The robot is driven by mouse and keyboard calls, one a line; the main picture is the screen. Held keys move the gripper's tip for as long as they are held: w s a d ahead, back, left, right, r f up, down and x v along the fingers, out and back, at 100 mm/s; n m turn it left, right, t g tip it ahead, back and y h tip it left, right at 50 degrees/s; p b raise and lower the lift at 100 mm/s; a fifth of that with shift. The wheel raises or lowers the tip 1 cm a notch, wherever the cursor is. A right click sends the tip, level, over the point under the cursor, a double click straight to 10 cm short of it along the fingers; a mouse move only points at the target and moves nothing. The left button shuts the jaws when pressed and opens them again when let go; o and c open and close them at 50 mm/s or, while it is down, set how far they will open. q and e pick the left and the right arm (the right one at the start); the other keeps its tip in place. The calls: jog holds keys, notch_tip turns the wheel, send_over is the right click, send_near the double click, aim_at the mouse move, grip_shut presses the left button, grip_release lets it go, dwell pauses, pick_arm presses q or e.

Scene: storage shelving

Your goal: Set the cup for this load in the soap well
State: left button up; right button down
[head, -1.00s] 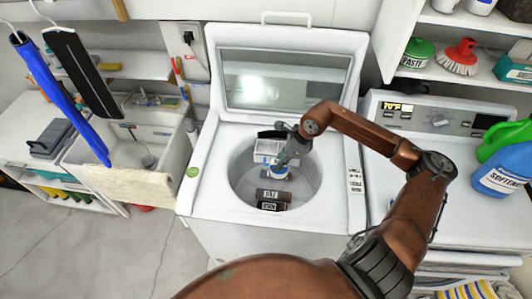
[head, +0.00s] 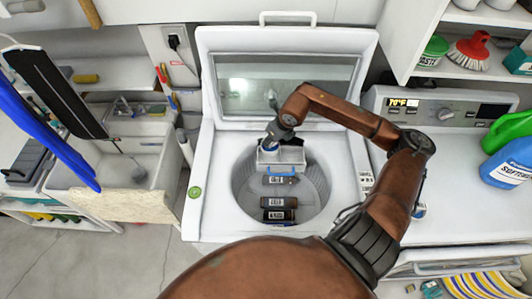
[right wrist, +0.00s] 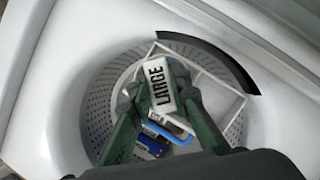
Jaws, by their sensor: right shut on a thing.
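My right gripper (head: 271,140) is over the back of the open washer tub (head: 318,188). In the right wrist view its green fingers are shut on a white cup (right wrist: 160,84) with LARGE in black letters. In the head view the gripper mostly hides this cup; a bit of blue shows there. A white open-topped compartment (head: 290,156), probably the soap well, sits at the back of the tub; its white rim (right wrist: 200,63) shows beside and behind the cup in the wrist view. I cannot tell whether they touch. My left gripper is not in view.
Several small labelled pieces lie in the tub, including a brown one (head: 278,202); blue-edged ones (right wrist: 172,128) show below the held cup. The washer lid (head: 288,88) stands open behind. Softener (head: 510,162) and a green jug stand on the machine at right.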

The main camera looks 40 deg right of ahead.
aim_at(269, 148)
jog(key=x, duration=0.2)
jog(key=s+x, duration=0.1)
jog(key=x, duration=0.1)
jog(key=shift+a+f, duration=0.1)
jog(key=shift+f, duration=0.5)
jog(key=shift+s+f, duration=0.1)
jog(key=shift+f, duration=0.15)
notch_tip(269, 148, down, 3)
jog(key=c, duration=2.2)
grip_release()
jog(key=shift+f, duration=0.1)
jog(key=shift+c, duration=0.2)
jog(key=shift+o, duration=0.7)
jog(key=o, duration=0.3)
jog(key=shift+r, duration=0.35)
jog(key=v, duration=1.1)
jog(key=shift+s+r, duration=0.15)
jog(key=shift+r, duration=0.15)
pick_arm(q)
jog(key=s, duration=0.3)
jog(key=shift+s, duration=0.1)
